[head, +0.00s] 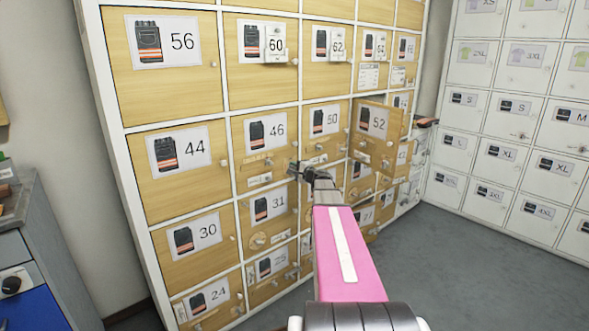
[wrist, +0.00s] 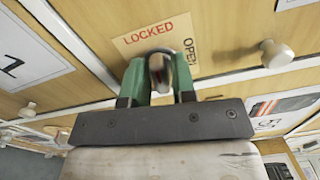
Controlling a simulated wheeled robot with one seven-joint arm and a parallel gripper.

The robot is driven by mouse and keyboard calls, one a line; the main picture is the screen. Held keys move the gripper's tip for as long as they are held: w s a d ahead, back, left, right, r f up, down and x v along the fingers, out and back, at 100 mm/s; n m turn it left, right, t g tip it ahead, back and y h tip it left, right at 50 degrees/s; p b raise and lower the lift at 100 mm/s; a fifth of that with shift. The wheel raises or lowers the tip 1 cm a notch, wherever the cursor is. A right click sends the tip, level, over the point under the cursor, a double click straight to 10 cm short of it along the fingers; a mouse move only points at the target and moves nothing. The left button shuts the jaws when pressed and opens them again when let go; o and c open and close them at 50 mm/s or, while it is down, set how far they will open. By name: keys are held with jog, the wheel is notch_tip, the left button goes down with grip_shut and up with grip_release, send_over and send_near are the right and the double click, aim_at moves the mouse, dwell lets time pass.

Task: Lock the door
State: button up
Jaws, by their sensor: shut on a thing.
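My gripper (head: 294,169) reaches the locker wall around the corner between door 46 (head: 259,143) and door 31 (head: 264,206). In the wrist view its two green fingers (wrist: 159,80) are shut on a metal lock knob (wrist: 157,67). The knob sits on a wooden door below a tan label (wrist: 140,42) reading LOCKED, with OPEN printed to its right. The fingers hide most of the knob, and I cannot tell exactly which mark it points to. A round handle (wrist: 275,52) stands on the wood to the right.
Door 52 (head: 376,118) stands ajar to the right of my arm. A white locker wall (head: 513,131) stands at the right. A grey cabinet with a blue drawer (head: 30,305) is at the lower left. Grey floor (head: 440,265) is clear at the right.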

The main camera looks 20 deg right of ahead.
jog(key=shift+n, duration=0.8)
jog(key=o, duration=0.8)
jog(key=shift+c, duration=0.2)
jog(key=v, duration=1)
jog(key=shift+s, duration=0.35)
jog(key=shift+d, duration=0.1)
